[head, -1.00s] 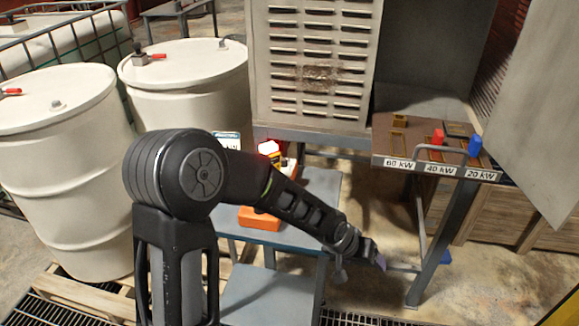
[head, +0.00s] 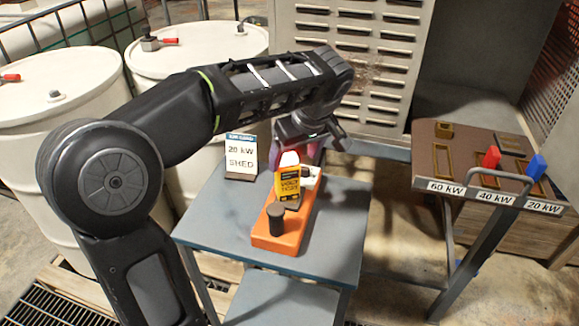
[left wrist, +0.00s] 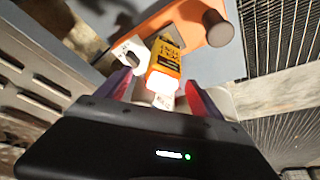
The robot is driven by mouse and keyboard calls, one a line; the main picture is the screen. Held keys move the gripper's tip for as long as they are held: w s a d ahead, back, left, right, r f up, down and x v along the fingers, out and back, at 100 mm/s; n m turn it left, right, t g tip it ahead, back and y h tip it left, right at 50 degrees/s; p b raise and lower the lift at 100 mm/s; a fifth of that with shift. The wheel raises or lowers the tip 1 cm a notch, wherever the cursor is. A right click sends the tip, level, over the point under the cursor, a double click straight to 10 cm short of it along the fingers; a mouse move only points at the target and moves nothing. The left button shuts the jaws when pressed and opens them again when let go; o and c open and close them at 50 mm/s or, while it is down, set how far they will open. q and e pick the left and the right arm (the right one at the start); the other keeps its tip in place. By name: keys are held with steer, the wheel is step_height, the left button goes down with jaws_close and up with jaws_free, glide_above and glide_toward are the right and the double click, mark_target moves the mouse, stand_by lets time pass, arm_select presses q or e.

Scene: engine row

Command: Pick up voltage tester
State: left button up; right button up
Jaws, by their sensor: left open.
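The voltage tester (head: 288,182) is a yellow and black block with a glowing pale top. It stands upright on an orange base (head: 275,241) on the small grey table. My left gripper (head: 306,150) is open at the tester's upper end, its jaws partly hidden in the head view. In the left wrist view, the tester (left wrist: 165,56) shows between the spread fingers of my left gripper (left wrist: 160,84); I cannot tell whether they touch it. My right gripper is not in view.
A dark cylinder (head: 276,221) stands on the orange base in front of the tester. A "20 kW SHED" card (head: 240,155) stands behind on the left. A louvred cabinet (head: 385,60) is behind. A kW-labelled panel (head: 462,160) with red and blue handles is right.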

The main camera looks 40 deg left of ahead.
mark_target(287, 171)
arm_select(q)
steer(key=shift+w+a+f, duration=0.1)
steer(key=shift+w+a, duration=0.05)
steer(key=shift+a, duration=0.05)
steer(key=shift+s+d, duration=0.15)
steer(key=shift+s, duration=0.05)
steer(key=shift+x, duration=1.35)
steer(key=shift+p+x, duration=0.75)
steer(key=shift+x, duration=1.85)
jaws_close()
